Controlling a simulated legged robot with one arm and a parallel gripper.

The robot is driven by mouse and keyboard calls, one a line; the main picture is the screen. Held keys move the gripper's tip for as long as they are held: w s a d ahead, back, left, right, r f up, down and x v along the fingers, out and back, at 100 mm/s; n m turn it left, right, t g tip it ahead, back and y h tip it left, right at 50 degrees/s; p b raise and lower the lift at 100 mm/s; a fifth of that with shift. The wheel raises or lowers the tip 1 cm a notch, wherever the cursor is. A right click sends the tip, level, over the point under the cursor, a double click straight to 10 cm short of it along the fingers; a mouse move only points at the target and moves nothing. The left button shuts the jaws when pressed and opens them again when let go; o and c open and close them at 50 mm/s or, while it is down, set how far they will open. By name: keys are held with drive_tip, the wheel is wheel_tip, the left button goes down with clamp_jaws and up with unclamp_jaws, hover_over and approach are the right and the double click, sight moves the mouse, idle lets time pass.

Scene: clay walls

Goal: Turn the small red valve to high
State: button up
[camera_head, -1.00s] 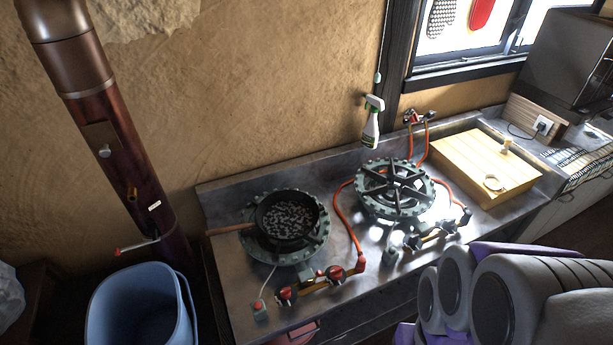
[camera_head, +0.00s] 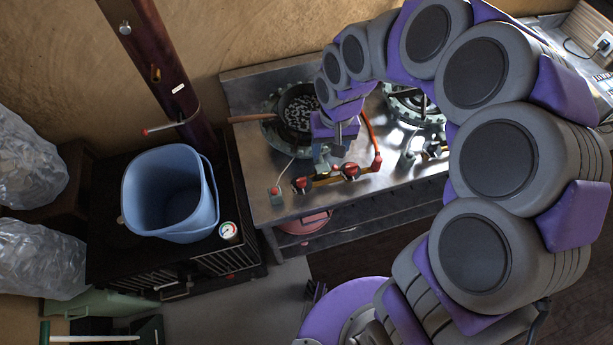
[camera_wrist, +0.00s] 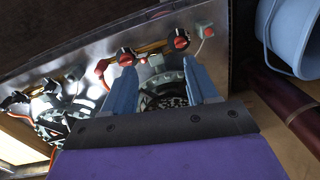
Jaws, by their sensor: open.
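Two red knobs sit on the yellow gas pipe at the front of the left burner: a left one (camera_head: 302,185) and a right one (camera_head: 350,171). I cannot tell by size which is the small valve. In the wrist view the right knob (camera_wrist: 125,57) is just beyond the left finger's tip, and the left knob (camera_wrist: 181,40) is beyond the right finger's tip. My gripper (camera_wrist: 158,70) is open and empty, with its fingers apart and pointing toward the knobs. In the head view my gripper (camera_head: 340,140) is above the burner's front, behind the right knob.
A pan (camera_head: 296,112) sits on the left burner, partly hidden by my arm. A second burner (camera_head: 408,100) stands to the right. An orange hose (camera_head: 370,135) runs beside the gripper. A blue bucket (camera_head: 170,200) stands left of the metal counter.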

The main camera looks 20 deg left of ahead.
hover_over(302, 179)
wheel_tip(302, 179, down, 7)
drive_tip(key=f, duration=0.4)
drive_tip(key=f+b, duration=0.1)
drive_tip(key=f, duration=0.7)
drive_tip(key=shift+a+f, duration=0.3)
drive_tip(key=shift+f, duration=0.1)
drive_tip(key=f, duration=0.2)
drive_tip(key=f+b, duration=0.1)
drive_tip(key=shift+d+f, duration=0.25)
drive_tip(key=shift+f, duration=0.05)
drive_tip(key=shift+d+f, duration=0.3)
drive_tip(key=shift+f, duration=0.15)
drive_tip(key=shift+a+f, duration=0.1)
drive_tip(key=shift+a, duration=0.35)
drive_tip(key=shift+c, duration=0.2)
drive_tip(key=shift+a, duration=0.1)
drive_tip(key=shift+c, duration=0.8)
drive_tip(key=shift+d, duration=0.25)
drive_tip(key=c, duration=0.8)
